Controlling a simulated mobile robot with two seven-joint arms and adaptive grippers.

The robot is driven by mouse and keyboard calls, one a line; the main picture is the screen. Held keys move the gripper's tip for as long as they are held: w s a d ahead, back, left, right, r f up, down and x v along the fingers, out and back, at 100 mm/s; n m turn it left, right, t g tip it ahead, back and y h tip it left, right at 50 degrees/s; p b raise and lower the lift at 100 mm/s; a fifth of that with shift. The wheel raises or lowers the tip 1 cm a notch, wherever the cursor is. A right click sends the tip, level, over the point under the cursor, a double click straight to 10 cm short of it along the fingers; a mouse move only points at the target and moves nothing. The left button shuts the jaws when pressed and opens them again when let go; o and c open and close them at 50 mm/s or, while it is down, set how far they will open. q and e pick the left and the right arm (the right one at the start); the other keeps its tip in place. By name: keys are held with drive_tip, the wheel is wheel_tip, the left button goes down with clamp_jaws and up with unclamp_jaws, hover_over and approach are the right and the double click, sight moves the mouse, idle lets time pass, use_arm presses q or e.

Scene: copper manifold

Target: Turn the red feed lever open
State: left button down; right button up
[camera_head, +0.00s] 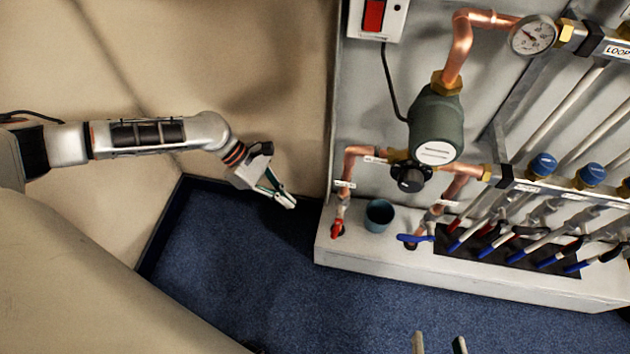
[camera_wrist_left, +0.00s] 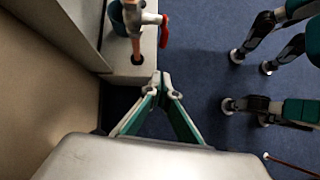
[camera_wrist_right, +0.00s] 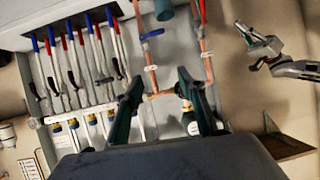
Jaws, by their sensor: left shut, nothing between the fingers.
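The red feed lever (camera_head: 337,229) sits at the foot of the leftmost copper pipe, by the left end of the white ledge. In the left wrist view the red lever (camera_wrist_left: 164,30) points roughly along the pipe's valve, beyond my fingertips. My left gripper (camera_head: 291,203) is shut and empty, a short way left of the lever and not touching it. Its closed fingertips show in the left wrist view (camera_wrist_left: 161,76). My right gripper (camera_head: 438,343) is open at the bottom edge of the head view, well away from the lever. Its spread fingers fill the middle of the right wrist view (camera_wrist_right: 158,80).
A blue-green cup (camera_head: 379,215) stands on the ledge (camera_head: 375,258) just right of the red lever. A blue lever (camera_head: 415,238) is further right, then several blue and red handles. A green pump (camera_head: 436,120) hangs above. Blue carpet (camera_head: 235,250) is clear in front.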

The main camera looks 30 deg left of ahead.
sight(336, 231)
use_arm(q)
drive_tip(key=d+r+b+x, duration=0.1)
drive_tip(key=d+b+x, duration=0.1)
drive_tip(key=x, duration=1)
drive_tip(key=shift+d+r+b, duration=0.2)
drive_tip(key=shift+r+b, duration=0.05)
drive_tip(key=shift+b, duration=0.65)
use_arm(e)
drive_tip(key=a+m, duration=0.2)
drive_tip(key=a, duration=0.1)
drive_tip(key=s+a+m+y, duration=0.1)
drive_tip(key=a+m, duration=0.1)
drive_tip(key=shift+f, duration=0.2)
use_arm(q)
drive_tip(key=shift+w+d+f+p, duration=0.1)
drive_tip(key=shift+d+f+p, duration=0.05)
drive_tip(key=shift+d+p, duration=0.6)
use_arm(e)
drive_tip(key=shift+w+d+r+n, duration=0.1)
drive_tip(key=shift+w+d+n, duration=0.15)
drive_tip(key=shift+d+n, duration=0.75)
drive_tip(key=shift+a, duration=0.1)
